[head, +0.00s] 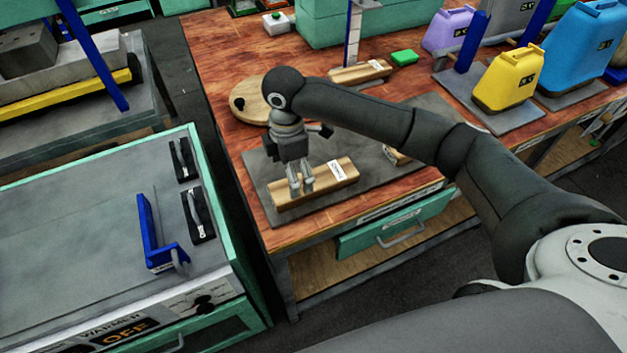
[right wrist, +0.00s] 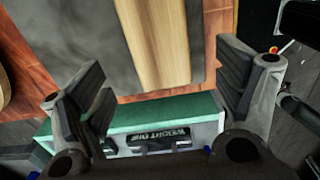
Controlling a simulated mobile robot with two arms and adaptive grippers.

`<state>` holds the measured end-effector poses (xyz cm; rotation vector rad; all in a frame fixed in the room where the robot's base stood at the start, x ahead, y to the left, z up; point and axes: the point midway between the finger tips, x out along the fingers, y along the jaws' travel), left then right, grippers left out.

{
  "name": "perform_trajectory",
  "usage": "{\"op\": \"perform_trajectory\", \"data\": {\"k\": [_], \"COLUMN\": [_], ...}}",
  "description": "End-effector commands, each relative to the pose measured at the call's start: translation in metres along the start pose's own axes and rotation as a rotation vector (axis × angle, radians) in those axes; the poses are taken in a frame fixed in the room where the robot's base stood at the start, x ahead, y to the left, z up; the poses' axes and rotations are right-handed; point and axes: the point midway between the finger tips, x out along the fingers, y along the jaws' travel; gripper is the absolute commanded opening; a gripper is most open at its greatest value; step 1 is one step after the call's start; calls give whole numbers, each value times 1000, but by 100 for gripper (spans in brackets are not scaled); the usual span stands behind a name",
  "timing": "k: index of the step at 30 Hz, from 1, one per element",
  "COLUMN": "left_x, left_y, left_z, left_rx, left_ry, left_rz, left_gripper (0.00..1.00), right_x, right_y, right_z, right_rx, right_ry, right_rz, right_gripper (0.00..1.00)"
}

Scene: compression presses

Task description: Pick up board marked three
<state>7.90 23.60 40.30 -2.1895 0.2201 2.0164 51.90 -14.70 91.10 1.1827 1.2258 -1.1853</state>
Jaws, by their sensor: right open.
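A light wooden board (head: 335,180) with a white label lies on the dark grey mat (head: 262,185) at the front of the wooden bench. The label is too small to read. My right gripper (head: 301,187) is open, pointing down over this board's left part. In the right wrist view the board (right wrist: 158,40) lies beyond and between the open fingers (right wrist: 168,85), with nothing gripped. A second labelled board (head: 358,72) lies near the blue post. Another board (head: 396,155) on the mat is mostly hidden by my right arm. My left gripper is not in view.
A warmer (head: 80,235) stands at left.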

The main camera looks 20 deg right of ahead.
Motion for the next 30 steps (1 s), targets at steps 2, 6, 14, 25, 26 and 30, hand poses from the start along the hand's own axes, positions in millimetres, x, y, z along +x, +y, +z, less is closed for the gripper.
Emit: {"op": "perform_trajectory", "data": {"k": [2, 6, 14, 25, 26, 30], "left_x": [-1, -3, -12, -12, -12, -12], "left_y": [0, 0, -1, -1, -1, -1], "left_z": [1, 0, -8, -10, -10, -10], "left_rx": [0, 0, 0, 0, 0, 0], "left_ry": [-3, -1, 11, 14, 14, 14], "left_rz": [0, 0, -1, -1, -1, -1], "left_gripper": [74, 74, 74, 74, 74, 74], "right_x": [8, 17, 54, 64, 64, 64], "right_y": [0, 0, -2, -1, -1, -1], "right_z": [0, 0, 0, 0, 0, 0], "right_rx": [1, 1, 0, 0, 0, 0], "right_ry": [0, 0, 0, 0, 0, 0], "right_rz": [0, 0, 0, 3, 3, 3], "right_gripper": [88, 88, 88, 84, 80, 62]}}
